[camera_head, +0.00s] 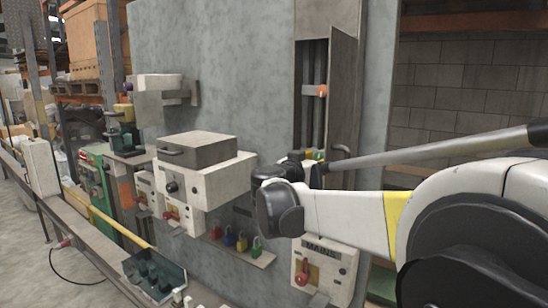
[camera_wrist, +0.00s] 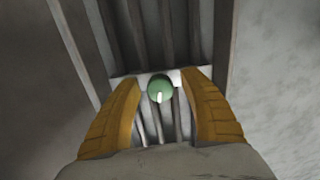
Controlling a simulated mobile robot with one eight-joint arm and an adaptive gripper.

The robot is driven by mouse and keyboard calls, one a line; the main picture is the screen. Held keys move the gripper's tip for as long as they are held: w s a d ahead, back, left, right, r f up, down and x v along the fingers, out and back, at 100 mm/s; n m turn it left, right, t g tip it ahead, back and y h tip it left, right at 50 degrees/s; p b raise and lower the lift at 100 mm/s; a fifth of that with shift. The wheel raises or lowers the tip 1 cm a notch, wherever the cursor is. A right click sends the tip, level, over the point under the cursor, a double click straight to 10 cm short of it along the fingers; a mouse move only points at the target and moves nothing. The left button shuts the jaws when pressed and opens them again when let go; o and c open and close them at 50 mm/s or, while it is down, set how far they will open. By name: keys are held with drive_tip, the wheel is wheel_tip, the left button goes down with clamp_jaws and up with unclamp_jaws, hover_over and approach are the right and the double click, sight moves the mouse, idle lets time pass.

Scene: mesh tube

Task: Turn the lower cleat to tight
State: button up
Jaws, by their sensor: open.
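The lower cleat shows in the wrist view as a round green knob (camera_wrist: 160,86) with a short white mark pointing down. It sits on a pale crossbar over several grey cables or bars. My gripper (camera_wrist: 161,78) is open, with one yellow-brown finger on each side of the knob. Gaps show between the knob and both fingers; how deep they reach around it I cannot tell. In the head view a bit of green (camera_head: 318,155) shows at the lower end of the open cabinet, partly behind my wrist. The upper cleat has an orange-red knob (camera_head: 322,91).
The cabinet's open door (camera_head: 342,95) stands to the right of the cables. Left of my wrist a grey box (camera_head: 198,148) sits on a white housing. Coloured padlocks (camera_head: 242,243) stand on a small shelf, and a MAINS box (camera_head: 325,270) hangs below my arm.

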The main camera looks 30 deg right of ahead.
clamp_jaws()
